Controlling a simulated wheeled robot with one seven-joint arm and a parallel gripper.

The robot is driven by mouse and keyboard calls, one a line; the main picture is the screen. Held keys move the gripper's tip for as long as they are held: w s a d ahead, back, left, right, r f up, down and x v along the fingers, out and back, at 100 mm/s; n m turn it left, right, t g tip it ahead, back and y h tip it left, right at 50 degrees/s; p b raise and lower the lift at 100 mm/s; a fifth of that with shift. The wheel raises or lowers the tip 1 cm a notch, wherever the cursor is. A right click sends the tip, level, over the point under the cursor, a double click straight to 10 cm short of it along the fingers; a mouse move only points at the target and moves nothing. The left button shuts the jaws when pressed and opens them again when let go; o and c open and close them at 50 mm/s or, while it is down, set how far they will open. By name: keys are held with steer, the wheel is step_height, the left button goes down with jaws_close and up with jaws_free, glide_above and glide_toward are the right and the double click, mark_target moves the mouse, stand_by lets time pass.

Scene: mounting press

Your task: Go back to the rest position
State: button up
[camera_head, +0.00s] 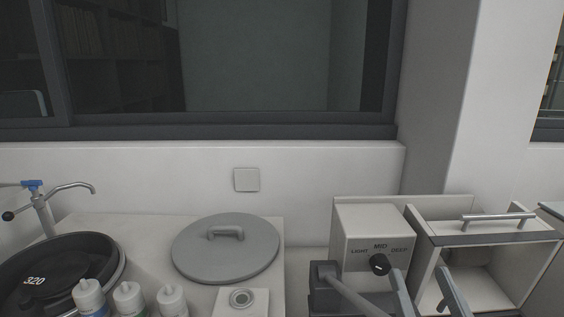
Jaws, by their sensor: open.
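My gripper (419,270) shows at the bottom right as two grey fingers reaching up from the lower edge. The fingers are apart, with nothing seen between them. They are in front of the press unit (365,225), a pale box with a dark knob (379,264) and the words LIGHT, MID and DEEP. The rest of my gripper and arm is out of frame.
A dark block with a grey lever (351,294) stands left of my gripper. A round grey lid (225,250), several white-capped bottles (129,298) and a black disc marked 320 (60,275) are left.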

steer(key=s+f+g, duration=0.3)
steer(key=s+f, duration=0.7)
steer(key=s, duration=0.5)
steer(key=s+f+g, duration=0.4)
steer(key=s+f, duration=0.7)
steer(key=s, duration=0.5)
steer(key=shift+s, duration=0.15)
steer(key=shift+f, duration=0.1)
